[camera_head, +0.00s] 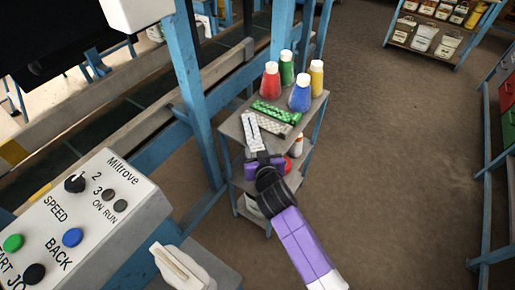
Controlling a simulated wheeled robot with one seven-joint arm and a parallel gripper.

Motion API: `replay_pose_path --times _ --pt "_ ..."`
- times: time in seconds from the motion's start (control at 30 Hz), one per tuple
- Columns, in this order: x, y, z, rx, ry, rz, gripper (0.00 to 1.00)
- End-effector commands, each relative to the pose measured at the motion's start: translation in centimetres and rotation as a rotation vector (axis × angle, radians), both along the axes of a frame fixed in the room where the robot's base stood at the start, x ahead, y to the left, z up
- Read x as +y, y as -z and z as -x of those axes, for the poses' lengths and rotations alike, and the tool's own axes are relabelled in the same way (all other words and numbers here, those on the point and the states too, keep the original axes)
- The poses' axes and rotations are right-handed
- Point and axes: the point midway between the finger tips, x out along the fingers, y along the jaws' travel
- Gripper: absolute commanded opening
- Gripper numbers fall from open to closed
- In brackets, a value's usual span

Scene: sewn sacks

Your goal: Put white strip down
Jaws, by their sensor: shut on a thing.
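The white strip (252,133) is a pale flat piece with dark marks along it. My gripper (258,157) is shut on its near end, over the left side of the small shelf stand (228,128). I cannot tell whether the strip touches the top shelf or hangs just above it. A green strip (272,114) and a beige strip (277,126) lie on the top shelf, just right of the white strip.
Red (270,82), green (287,68), blue (300,94) and yellow (316,78) bottles with white caps stand at the back of the top shelf. A blue post (190,90) rises close on the left. A control box (95,220) is at lower left. Open floor lies right.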

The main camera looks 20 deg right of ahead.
Motion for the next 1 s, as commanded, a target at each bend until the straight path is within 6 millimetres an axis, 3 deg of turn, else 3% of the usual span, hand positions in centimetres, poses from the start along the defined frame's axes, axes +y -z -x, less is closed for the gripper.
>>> replay_pose_path --times 0.53,0.57,0.67,0.7,1.0 --pt "0.01 0.35 -0.01 -0.001 0.000 -0.001 0.00" --pt "0.02 0.32 -0.01 -0.001 0.000 -0.001 0.47" --pt "0.01 0.25 -0.02 -0.001 0.000 -0.001 0.66" --pt "0.01 0.25 -0.01 -0.001 0.000 0.000 0.70" --pt "0.02 0.24 0.09 0.000 0.000 -0.001 0.70"
